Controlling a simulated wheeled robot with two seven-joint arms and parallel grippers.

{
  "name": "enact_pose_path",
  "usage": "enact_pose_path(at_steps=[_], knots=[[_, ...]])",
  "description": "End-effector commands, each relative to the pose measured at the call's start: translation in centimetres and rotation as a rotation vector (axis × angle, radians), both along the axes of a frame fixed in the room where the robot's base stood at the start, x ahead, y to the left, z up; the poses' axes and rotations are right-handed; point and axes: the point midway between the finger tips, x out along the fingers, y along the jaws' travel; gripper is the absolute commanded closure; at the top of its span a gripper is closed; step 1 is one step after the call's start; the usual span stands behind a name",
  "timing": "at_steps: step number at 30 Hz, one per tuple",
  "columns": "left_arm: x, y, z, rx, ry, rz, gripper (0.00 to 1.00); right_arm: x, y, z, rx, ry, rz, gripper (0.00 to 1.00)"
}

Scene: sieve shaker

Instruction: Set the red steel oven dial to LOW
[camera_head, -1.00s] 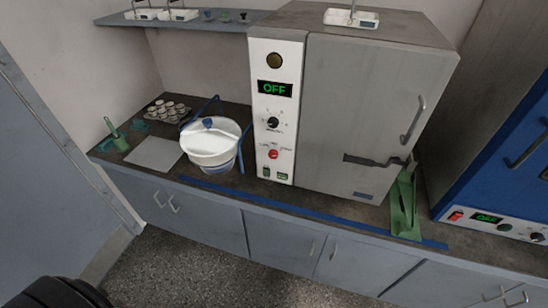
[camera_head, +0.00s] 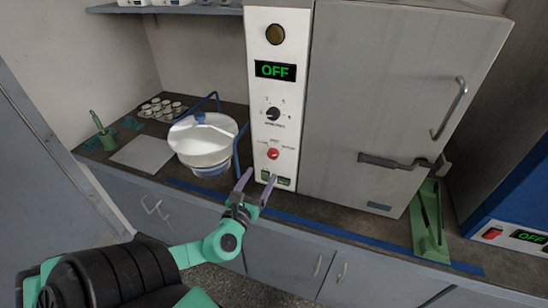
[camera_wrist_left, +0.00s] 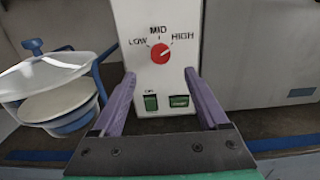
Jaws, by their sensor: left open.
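The red dial (camera_head: 273,154) is on the white control panel of the steel oven (camera_head: 385,100), below a black knob (camera_head: 272,114). In the left wrist view the red dial (camera_wrist_left: 160,53) has LOW printed at its left, MID above and HIGH at its right. Its pale pointer mark seems to lean to the upper right, but it is small. My left gripper (camera_head: 257,181) is open and empty, in front of the panel's lower part. In the wrist view its two purple fingers (camera_wrist_left: 160,80) stand apart, below and to either side of the dial, not touching it. My right gripper is out of view.
Two green switches (camera_wrist_left: 165,102) sit under the dial. The oven display (camera_head: 275,70) reads OFF. A white lidded pot (camera_head: 203,145) with blue handles stands close left of the panel. A green stand (camera_head: 428,222) is at the oven's right, and a blue appliance (camera_head: 515,200) beyond.

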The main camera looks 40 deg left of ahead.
Motion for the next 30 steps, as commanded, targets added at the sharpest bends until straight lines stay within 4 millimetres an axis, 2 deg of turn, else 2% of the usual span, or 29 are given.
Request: enact_pose_path(at_steps=[1,6,12,15,22,23,24,28,29,30], knots=[[1.3,0.4,0.5,0.002,-0.007,0.0,0.23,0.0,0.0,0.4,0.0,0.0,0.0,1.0],[5.0,1.8,0.3,0.0,-0.004,0.001,0.23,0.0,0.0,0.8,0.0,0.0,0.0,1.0],[8.2,2.9,0.1,-0.002,-0.002,0.001,0.23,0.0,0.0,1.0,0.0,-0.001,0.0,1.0],[8.8,3.1,0.0,-0.002,0.0,0.001,0.23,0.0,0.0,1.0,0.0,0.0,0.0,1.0],[8.9,3.1,0.0,-0.003,0.001,0.0,0.23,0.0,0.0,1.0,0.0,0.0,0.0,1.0],[8.9,3.1,0.0,-0.003,0.001,0.0,0.31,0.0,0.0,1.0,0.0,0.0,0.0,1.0],[8.9,3.1,0.0,-0.003,0.001,0.0,0.46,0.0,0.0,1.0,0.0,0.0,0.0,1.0],[8.9,3.1,0.0,-0.003,0.001,0.0,0.96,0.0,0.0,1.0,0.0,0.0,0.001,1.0],[8.9,3.1,0.0,-0.003,0.001,0.0,1.0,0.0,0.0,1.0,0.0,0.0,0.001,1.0],[8.9,3.1,0.0,-0.003,0.001,0.0,1.0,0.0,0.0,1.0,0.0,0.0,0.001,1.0]])
